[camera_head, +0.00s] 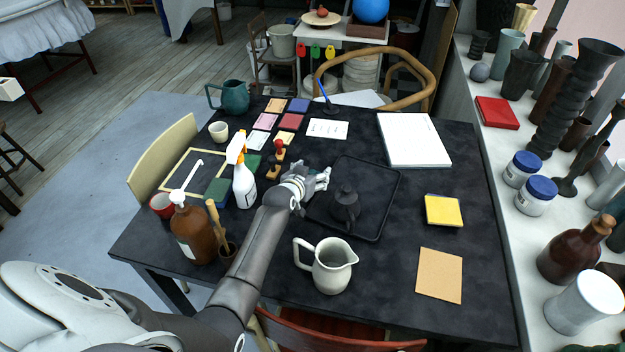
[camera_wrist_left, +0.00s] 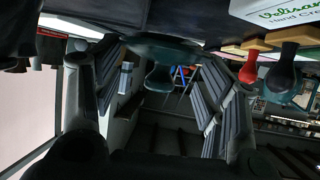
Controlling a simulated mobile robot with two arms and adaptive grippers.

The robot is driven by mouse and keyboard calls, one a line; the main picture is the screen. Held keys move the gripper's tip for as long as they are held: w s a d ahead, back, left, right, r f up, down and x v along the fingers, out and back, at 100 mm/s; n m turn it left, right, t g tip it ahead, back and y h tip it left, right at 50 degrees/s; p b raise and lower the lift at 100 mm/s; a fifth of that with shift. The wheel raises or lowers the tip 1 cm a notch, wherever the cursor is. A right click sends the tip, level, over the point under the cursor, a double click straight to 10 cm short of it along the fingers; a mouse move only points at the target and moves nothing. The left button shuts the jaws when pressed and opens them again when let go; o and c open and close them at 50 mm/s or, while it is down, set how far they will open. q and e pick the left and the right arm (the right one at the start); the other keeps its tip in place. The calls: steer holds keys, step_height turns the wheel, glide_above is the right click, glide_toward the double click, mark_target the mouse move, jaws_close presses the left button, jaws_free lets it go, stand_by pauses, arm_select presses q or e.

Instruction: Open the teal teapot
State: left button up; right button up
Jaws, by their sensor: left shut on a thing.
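The teal teapot (camera_head: 235,97) stands upright at the table's far left, its handle to the left. I cannot make out a lid on it. My left gripper (camera_head: 322,178) is at the tray's left part, well apart from the teapot. In the left wrist view, which is upside down, a dark teal disc with a knob (camera_wrist_left: 165,50) shows between the fingers (camera_wrist_left: 165,95). It looks like the teapot's lid, held by the gripper; in the head view the hand hides it. My right gripper is in neither view.
A dark tray (camera_head: 385,200) carries a dark knobbed vessel (camera_head: 346,212) just right of my gripper. A pale pitcher (camera_head: 331,268) stands in front. A spray bottle (camera_head: 243,182), stamps (camera_head: 279,150) and a brown pump bottle (camera_head: 195,232) stand left.

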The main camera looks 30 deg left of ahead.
arm_select(q)
step_height(320, 180, down, 3)
steer(key=shift+r, duration=0.2)
steer(key=shift+f+b, duration=0.4)
steer(key=shift+f, duration=0.05)
steer(key=o, duration=1.1)
